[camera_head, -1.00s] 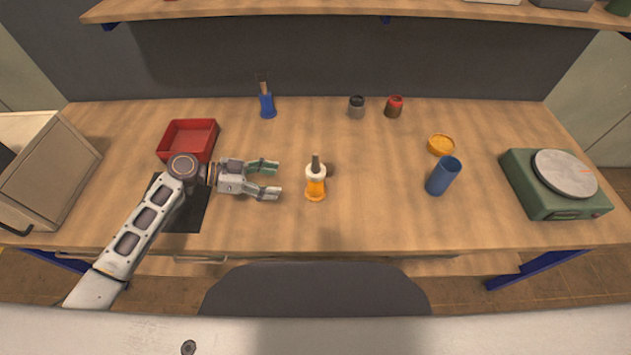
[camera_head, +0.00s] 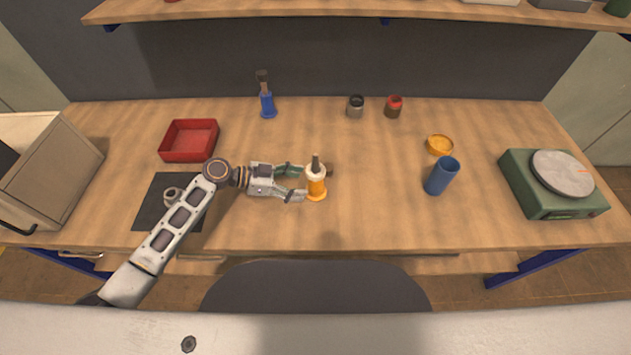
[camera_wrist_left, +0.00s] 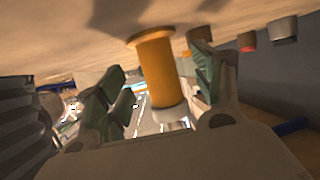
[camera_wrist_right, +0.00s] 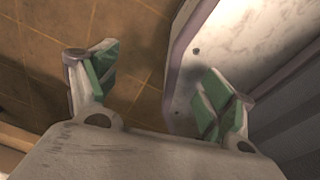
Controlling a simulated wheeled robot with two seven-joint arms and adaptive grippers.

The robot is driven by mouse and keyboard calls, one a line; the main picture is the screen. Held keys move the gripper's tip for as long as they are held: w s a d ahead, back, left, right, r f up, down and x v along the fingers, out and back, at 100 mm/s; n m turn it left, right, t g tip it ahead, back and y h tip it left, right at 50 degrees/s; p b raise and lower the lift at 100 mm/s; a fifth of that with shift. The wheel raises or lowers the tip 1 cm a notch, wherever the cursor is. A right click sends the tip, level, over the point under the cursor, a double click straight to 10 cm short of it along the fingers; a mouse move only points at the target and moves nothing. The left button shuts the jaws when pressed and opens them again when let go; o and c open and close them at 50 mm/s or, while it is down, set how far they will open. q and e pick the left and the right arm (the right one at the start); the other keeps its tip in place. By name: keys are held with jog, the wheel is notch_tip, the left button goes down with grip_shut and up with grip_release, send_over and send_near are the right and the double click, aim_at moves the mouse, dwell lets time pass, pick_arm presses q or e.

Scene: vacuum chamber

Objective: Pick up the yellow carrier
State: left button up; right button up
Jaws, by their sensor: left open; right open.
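The yellow carrier (camera_head: 317,188) stands upright on the wooden table, with a white upper part and a dark stem on top. My left gripper (camera_head: 301,183) is open, level with the table, its fingertips at the carrier's left side. In the left wrist view the yellow carrier (camera_wrist_left: 154,75) shows between the open fingers of the left gripper (camera_wrist_left: 165,88), upside down in the picture. I cannot tell whether the fingers touch it. My right gripper (camera_wrist_right: 155,85) is open and empty in the right wrist view, away from the table top, over the tiled floor.
A blue carrier (camera_head: 267,105) stands behind to the left, near a red tray (camera_head: 189,156). A blue cup (camera_head: 442,177), a yellow dish (camera_head: 440,145) and a green scale (camera_head: 555,190) are on the right. Two small jars stand at the back. The table front is clear.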

aim_at(309, 184)
pick_arm(q)
jog(key=shift+d+f, duration=0.15)
jog(key=shift+d, duration=0.45)
jog(key=p+x, duration=0.1)
jog(key=x, duration=0.1)
jog(key=shift+d, duration=0.35)
jog(key=shift+d+f, duration=0.4)
jog(key=shift+d, duration=0.15)
pick_arm(e)
jog(key=shift+w+a+r, duration=0.4)
jog(key=shift+a+r, duration=0.4)
jog(key=shift+a, duration=0.05)
jog(key=shift+s, duration=0.4)
pick_arm(q)
jog(key=shift+c, duration=1.1)
jog(key=c, duration=1.2)
grip_shut()
pick_arm(e)
jog(key=shift+w+d, duration=0.2)
jog(key=shift+d, duration=0.05)
pick_arm(q)
jog(key=shift+w+r, duration=0.1)
jog(key=shift+r, duration=0.1)
